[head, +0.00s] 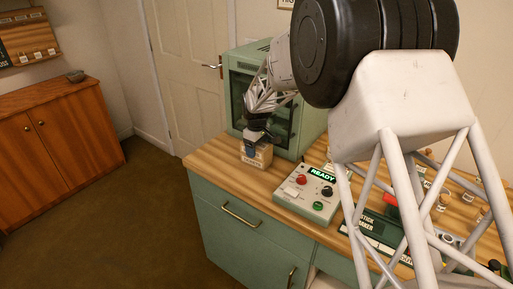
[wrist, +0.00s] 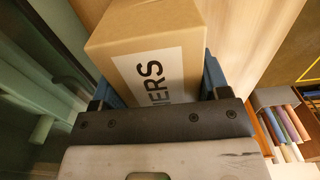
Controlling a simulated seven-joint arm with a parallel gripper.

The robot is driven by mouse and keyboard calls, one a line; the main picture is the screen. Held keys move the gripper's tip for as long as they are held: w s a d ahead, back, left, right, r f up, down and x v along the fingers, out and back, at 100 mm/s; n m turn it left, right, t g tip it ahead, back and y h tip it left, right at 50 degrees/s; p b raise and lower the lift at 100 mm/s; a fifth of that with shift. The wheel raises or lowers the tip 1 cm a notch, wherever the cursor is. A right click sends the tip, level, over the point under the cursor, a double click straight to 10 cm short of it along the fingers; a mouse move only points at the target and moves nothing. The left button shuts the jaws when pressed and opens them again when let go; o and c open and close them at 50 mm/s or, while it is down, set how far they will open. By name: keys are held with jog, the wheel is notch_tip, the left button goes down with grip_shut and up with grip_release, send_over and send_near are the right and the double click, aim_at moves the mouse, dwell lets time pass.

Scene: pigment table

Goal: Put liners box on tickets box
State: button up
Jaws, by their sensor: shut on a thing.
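The liners box (wrist: 150,35) is a tan cardboard box with a white label, partly cut off, that reads "NERS" in the wrist view. My gripper (wrist: 160,90) is shut on it, with blue fingers along its two sides. In the head view my gripper (head: 254,143) points down at the left end of the counter, in front of the green cabinet. The tan box (head: 264,155) shows below the fingers, at or just above the counter top; I cannot tell whether it touches. I cannot make out a tickets box in either view.
A green cabinet (head: 285,118) with a dark glass front stands behind my gripper. A control box (head: 307,190) with a lit "READY" display sits to the right on the wooden counter (head: 222,167).

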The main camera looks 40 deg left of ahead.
jog(key=o, duration=1)
notch_tip(320, 180, up, 12)
jog(key=shift+r, duration=0.1)
dwell(0.7)
